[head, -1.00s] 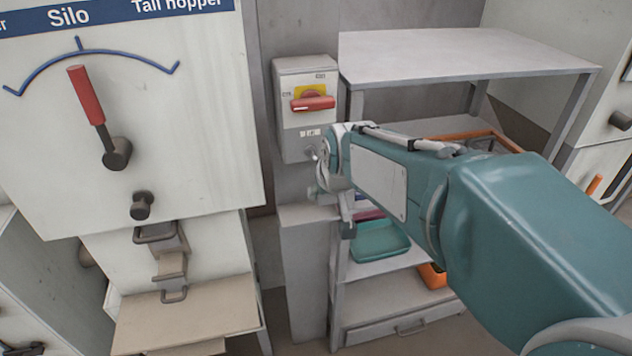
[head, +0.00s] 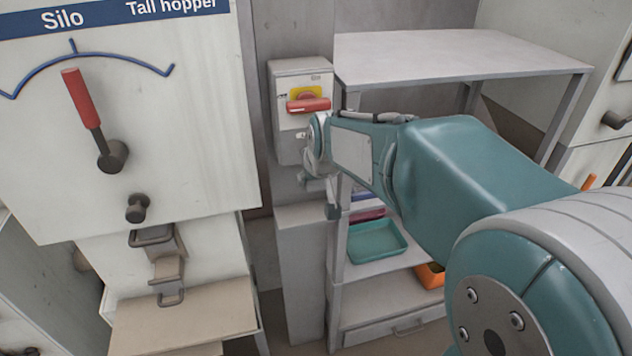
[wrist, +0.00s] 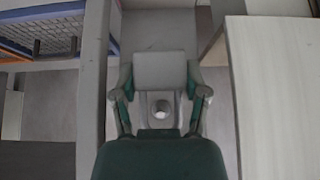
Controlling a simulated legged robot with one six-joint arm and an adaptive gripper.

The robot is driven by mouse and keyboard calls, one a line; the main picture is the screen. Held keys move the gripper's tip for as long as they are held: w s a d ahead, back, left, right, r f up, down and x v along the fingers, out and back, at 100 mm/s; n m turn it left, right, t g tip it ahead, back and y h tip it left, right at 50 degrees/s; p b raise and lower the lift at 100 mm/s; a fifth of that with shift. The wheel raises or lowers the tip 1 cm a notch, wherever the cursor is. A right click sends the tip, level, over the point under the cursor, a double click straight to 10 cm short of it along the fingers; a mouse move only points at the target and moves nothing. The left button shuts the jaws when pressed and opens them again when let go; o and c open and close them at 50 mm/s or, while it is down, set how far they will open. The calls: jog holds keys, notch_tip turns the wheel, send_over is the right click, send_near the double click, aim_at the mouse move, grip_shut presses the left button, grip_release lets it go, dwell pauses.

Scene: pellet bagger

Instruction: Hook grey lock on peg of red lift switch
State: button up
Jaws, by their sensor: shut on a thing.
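The red lift switch (head: 309,104) is a red handle on a yellow plate, on the front of a grey box (head: 299,80) left of the shelf. The box's lower front is partly behind my wrist, and I cannot make out the peg. The lock's shackle cannot be told apart.
A white-topped shelf (head: 450,52) stands right of the switch box, with a teal tray (head: 377,241) and an orange bin (head: 430,275) on lower levels. The silo panel (head: 180,130) with its red-handled lever (head: 82,98) is at left. A grey pedestal (head: 301,270) stands below the box.

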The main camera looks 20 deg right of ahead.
jog(key=shift+w+f, duration=0.3)
jog(key=shift+w, duration=0.65)
jog(key=shift+w+f, duration=0.25)
jog(key=shift+w, duration=0.65)
jog(key=o, duration=1.2)
